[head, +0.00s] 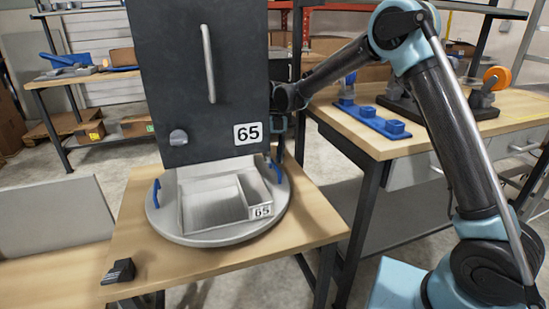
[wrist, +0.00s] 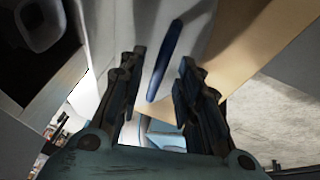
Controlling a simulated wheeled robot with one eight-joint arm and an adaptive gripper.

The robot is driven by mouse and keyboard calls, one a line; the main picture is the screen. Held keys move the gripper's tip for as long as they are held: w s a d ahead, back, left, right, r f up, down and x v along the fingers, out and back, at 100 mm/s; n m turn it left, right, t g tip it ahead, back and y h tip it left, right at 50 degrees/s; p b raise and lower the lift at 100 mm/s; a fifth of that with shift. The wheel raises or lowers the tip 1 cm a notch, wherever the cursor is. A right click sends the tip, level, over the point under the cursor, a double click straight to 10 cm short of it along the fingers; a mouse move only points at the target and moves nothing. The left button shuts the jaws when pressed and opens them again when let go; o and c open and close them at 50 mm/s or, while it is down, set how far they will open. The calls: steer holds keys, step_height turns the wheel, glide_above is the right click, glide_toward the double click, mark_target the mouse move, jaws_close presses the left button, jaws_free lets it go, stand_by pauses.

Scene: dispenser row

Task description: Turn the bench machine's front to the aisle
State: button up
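The bench machine (head: 215,75) is a dark grey box with a vertical bar handle, a round knob and a 65 label on the face toward me. It stands on a round grey turntable (head: 215,235) with blue handles at its left (head: 156,193) and right (head: 276,172). A light tray (head: 212,208) with a 65 label sits below the box. My gripper (wrist: 157,78) is open in the wrist view, with a blue handle (wrist: 166,60) between and beyond its fingers. It does not visibly touch the handle. In the head view the gripper is mostly hidden by the machine's right edge.
The turntable rests on a wooden bench (head: 300,222). A small black object (head: 119,271) lies at its front left. A grey panel (head: 50,215) stands at left. A second workbench (head: 350,125) with blue and orange fixtures stands at right, close to my arm.

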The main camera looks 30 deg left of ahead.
steer(key=v, duration=1.2)
steer(key=shift+f, duration=0.1)
